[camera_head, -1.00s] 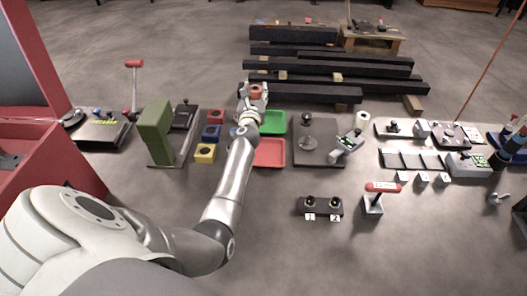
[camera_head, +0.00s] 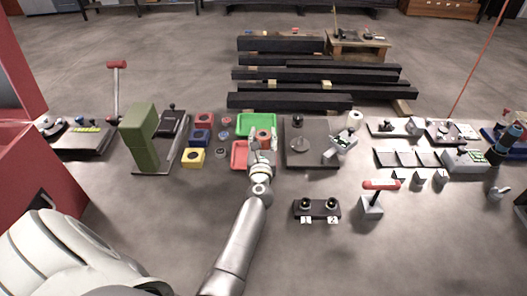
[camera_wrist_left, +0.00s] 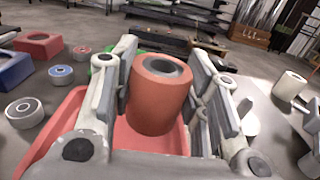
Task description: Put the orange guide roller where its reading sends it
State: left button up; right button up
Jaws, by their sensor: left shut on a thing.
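The orange guide roller (camera_head: 264,133) is a short, fat orange-red cylinder with a dark bore in its top. My left gripper (camera_head: 263,137) is shut on it, one finger on each side. In the left wrist view the roller (camera_wrist_left: 156,105) stands roughly upright between the pads of my gripper (camera_wrist_left: 163,75). The roller is held over or just beside the red tray (camera_head: 236,157); its height is hard to judge. The red tray (camera_wrist_left: 66,112) shows below it in the wrist view. The green tray (camera_head: 243,121) lies just behind. My right gripper is not in view.
Red, blue and yellow blocks (camera_head: 192,159) with holes and several small rollers (camera_head: 222,153) lie left of the trays. An olive green post device (camera_head: 139,130) stands further left. A dark plate with a fixture (camera_head: 312,155) is close on the right. Dark beams (camera_head: 285,102) lie behind.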

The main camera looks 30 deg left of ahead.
aim_at(264, 148)
pick_arm(q)
jog(key=shift+s+d+f+b, duration=0.1)
jog(key=shift+d+f+b, duration=0.1)
jog(key=shift+f, duration=0.4)
jog(key=shift+s+d+f+b, duration=0.1)
jog(key=shift+f+b, duration=0.05)
jog(key=shift+f, duration=0.45)
jog(key=shift+w+a+f, duration=0.1)
jog(key=shift+f, duration=0.5)
jog(key=o, duration=1.1)
jog(key=shift+f, duration=0.15)
